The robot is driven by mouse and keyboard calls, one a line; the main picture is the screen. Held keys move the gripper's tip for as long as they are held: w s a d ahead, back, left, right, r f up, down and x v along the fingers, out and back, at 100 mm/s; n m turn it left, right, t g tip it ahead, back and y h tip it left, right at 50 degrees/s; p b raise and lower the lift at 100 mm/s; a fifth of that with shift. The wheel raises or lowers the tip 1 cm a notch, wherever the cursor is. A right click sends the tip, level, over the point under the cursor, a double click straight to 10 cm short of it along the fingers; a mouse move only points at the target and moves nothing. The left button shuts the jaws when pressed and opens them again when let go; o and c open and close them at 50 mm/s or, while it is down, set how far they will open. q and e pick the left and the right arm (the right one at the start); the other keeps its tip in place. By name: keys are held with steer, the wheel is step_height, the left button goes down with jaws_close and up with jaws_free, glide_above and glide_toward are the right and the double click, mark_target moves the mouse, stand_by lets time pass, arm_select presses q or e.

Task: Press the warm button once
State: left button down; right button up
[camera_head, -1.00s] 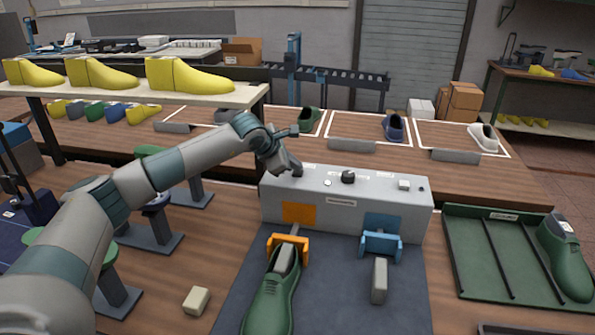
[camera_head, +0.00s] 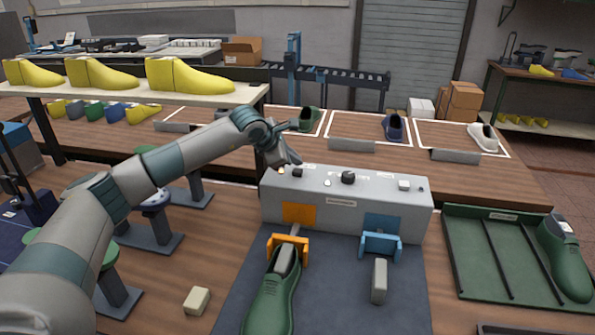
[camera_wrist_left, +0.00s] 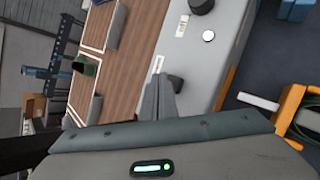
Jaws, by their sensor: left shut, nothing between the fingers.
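A grey control box (camera_head: 346,207) stands on the table with an orange panel (camera_head: 299,213) and a blue panel (camera_head: 383,222) on its front. My left gripper (camera_head: 294,161) is shut and empty just above the box's left end. My right gripper is out of view.
A green shoe (camera_head: 269,305) lies before the box at an orange clamp (camera_head: 289,248); a blue clamp (camera_head: 381,245) is beside it. A green tray (camera_head: 470,255) is at right. Yellow lasts (camera_head: 190,76) stand on a raised shelf at left.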

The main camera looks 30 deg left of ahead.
mark_target(295, 172)
arm_select(q)
steer(key=shift+r+p, duration=0.75)
steer(key=shift+r, duration=1.75)
